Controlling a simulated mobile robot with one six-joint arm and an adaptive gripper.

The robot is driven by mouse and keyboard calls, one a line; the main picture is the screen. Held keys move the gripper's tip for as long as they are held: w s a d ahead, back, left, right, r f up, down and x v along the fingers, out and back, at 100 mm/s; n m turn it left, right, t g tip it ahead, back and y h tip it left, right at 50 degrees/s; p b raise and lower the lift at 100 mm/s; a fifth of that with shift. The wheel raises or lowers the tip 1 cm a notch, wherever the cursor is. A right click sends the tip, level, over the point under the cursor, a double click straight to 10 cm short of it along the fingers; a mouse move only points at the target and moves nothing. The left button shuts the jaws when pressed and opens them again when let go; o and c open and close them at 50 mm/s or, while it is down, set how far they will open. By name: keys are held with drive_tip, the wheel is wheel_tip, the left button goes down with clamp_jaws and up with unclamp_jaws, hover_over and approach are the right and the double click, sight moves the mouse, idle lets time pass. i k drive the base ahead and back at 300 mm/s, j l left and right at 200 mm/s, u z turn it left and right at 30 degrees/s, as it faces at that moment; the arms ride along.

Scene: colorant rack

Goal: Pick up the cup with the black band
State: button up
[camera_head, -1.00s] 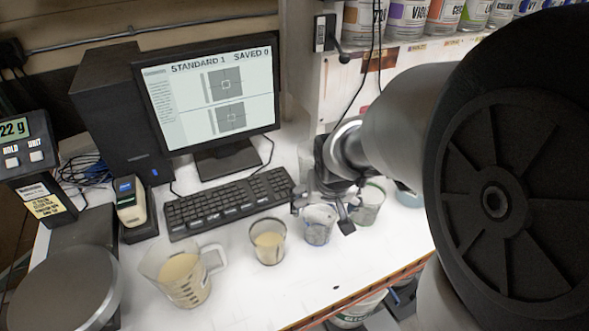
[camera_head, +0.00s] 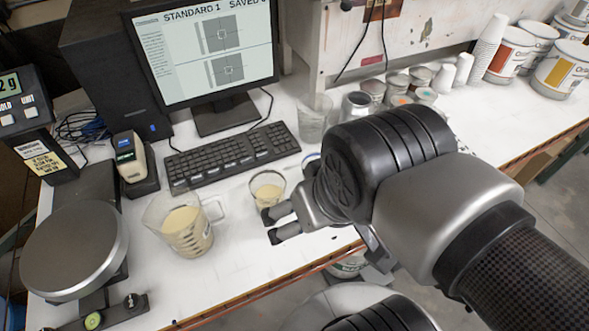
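A clear cup with a dark rim band (camera_head: 268,189), holding cream-coloured liquid, stands upright on the white bench in front of the keyboard. My gripper (camera_head: 325,241) is just right of it and nearer the camera, with its fingers spread and nothing seen between them. Two dark fingertips overlap or lie just in front of the cup's lower right side; I cannot tell whether they touch. A cup with a blue rim (camera_head: 312,158) is mostly hidden behind my gripper.
A measuring jug (camera_head: 184,229) of cream liquid stands left of the cup. The keyboard (camera_head: 232,154) and monitor (camera_head: 203,55) are behind. A clear empty cup (camera_head: 312,127) stands further back. The scale (camera_head: 75,250) is at left. The bench's front edge (camera_head: 275,285) is near.

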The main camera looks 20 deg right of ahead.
sight(268, 187)
drive_tip(key=j+z, duration=0.2)
drive_tip(key=j, duration=0.3)
drive_tip(key=j+z, duration=0.2)
drive_tip(key=j, duration=0.3)
drive_tip(key=k+j+z, duration=0.2)
drive_tip(key=j, duration=0.3)
drive_tip(key=i, duration=0.05)
